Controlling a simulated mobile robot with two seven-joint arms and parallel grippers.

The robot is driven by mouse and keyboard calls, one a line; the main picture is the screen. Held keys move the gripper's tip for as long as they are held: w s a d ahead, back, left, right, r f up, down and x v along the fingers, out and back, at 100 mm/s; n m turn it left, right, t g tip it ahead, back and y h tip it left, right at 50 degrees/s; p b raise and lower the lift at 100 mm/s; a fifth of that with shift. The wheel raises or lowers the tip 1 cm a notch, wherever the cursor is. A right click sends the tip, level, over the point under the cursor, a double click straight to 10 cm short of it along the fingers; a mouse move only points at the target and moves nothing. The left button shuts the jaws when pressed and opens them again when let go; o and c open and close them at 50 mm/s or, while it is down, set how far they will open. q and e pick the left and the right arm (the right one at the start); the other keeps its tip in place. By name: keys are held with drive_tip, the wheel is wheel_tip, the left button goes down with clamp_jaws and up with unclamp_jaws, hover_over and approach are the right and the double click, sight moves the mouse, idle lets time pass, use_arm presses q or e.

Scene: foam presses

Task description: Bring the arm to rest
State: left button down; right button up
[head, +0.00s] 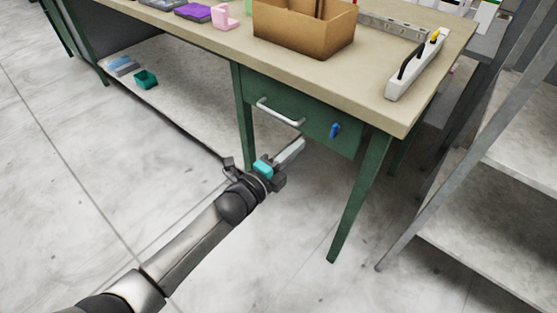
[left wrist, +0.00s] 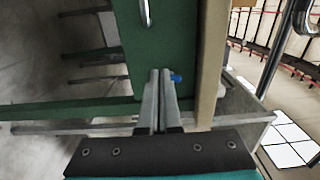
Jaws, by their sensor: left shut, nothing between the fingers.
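My left gripper (head: 291,152) is in front of the green desk's drawer, a little below the white bar handle (head: 280,112). Its fingers are together and hold nothing. In the left wrist view the shut fingers (left wrist: 160,75) point toward the green drawer front (left wrist: 160,40), beside a blue knob or key (left wrist: 176,78). In the head view that blue part (head: 335,130) sits on the drawer front, right of the handle. The drawer looks shut. My right gripper is not in view.
The desk top (head: 375,80) carries a cardboard box (head: 305,38), a white power strip (head: 416,66) and several small things. A grey metal shelf (head: 480,200) stands at the right. The floor at the left is clear.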

use_arm(q)
drive_tip(key=shift+p+v, duration=0.75)
drive_tip(key=shift+v, duration=2.1)
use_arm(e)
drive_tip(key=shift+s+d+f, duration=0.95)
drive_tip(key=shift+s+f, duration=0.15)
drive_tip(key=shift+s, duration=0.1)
